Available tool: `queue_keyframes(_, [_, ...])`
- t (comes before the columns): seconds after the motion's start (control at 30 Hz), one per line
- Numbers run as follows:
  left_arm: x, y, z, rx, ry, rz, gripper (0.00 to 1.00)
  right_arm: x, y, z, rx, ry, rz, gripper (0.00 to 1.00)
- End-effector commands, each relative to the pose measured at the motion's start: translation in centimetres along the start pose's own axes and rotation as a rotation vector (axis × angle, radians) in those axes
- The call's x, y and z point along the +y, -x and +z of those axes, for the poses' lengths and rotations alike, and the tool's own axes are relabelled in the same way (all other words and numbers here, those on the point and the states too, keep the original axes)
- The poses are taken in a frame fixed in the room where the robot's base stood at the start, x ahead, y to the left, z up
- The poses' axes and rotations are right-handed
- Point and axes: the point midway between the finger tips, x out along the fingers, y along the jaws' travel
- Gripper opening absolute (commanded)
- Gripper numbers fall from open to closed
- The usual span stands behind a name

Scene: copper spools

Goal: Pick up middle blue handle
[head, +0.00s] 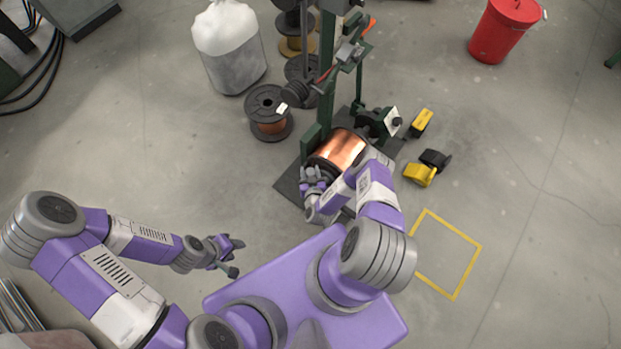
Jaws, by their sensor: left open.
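I cannot make out a blue handle in the head view; any such handle is hidden or too small to tell. A copper spool (340,147) with dark flanges sits low on the dark green machine stand (325,108). My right gripper (312,178) is at the left front side of this spool, close to its flange. Whether it touches anything, and how its fingers stand, is unclear. My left gripper (236,257) is open and empty over bare floor, to the left of and well apart from the stand.
Another copper spool (268,113) stands on the floor left of the stand. A white sack (230,50) is behind it. Yellow and black blocks (420,174) lie right of the stand. A yellow floor square (466,275) is empty. A red bin (497,32) stands far right.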

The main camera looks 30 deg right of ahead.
Motion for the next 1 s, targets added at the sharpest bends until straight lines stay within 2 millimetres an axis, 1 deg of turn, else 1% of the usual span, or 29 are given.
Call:
queue_keyframes(0.03, [0.0,0.0,0.0,0.000,0.000,0.000,0.43,0.0,0.0,0.0,0.000,0.000,0.000,0.40])
queue_keyframes(0.3, [0.0,0.0,0.0,0.000,0.000,0.000,0.43,0.0,0.0,0.0,0.000,0.000,0.000,0.00])
queue_keyframes(0.53, [0.0,0.1,0.0,0.000,0.000,0.000,0.43,0.0,0.1,-0.1,0.000,0.000,0.000,0.00])
queue_keyframes(0.63, [0.2,0.6,0.0,0.000,0.000,0.000,0.43,0.0,0.3,-1.0,0.001,0.000,0.000,0.00])
queue_keyframes(0.77, [0.7,1.9,0.1,0.000,0.000,0.000,0.43,0.0,1.1,-3.2,0.001,0.000,-0.003,0.00])
queue_keyframes(0.9, [1.3,3.4,0.1,0.000,0.000,0.000,0.43,-0.1,2.1,-6.0,0.001,0.000,-0.003,0.00])
queue_keyframes(1.0, [1.6,4.2,0.2,0.000,0.000,0.000,0.43,-0.1,2.8,-7.6,0.002,0.000,-0.003,0.00])
